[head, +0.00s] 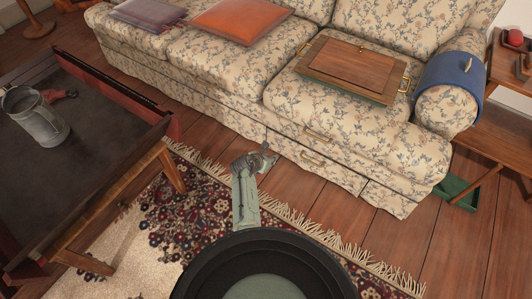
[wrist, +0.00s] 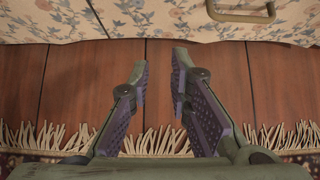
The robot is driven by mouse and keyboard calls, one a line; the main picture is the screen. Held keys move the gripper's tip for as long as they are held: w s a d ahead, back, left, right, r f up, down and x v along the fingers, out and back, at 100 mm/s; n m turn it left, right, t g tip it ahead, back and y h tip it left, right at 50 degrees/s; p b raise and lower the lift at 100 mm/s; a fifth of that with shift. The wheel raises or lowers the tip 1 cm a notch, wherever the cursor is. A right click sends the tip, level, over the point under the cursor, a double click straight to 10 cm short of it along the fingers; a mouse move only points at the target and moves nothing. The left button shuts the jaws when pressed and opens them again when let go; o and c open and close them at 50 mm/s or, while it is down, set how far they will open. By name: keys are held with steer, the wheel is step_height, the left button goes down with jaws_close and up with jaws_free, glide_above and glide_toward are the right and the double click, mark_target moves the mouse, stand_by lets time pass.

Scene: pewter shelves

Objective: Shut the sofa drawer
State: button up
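The floral sofa (head: 225,75) has a drawer (head: 335,176) low in its front, with the same floral covering and a brass handle (head: 312,159). I cannot tell clearly how far the drawer stands out. My gripper (head: 264,157) is low over the floor, in front of the drawer's left end and apart from it. In the wrist view my gripper (wrist: 160,62) is open and empty, its fingers pointing at the sofa front. A brass handle (wrist: 241,16) is ahead and to the right there.
A fringed rug (head: 190,215) lies on the plank floor before the sofa. A dark table (head: 70,150) with a metal mug (head: 38,118) stands at left. A green box (head: 460,194) is at the sofa's right end. Bare floor lies right of my gripper.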

steer(key=shift+p+v, duration=1.5)
steer(key=shift+v, duration=0.4)
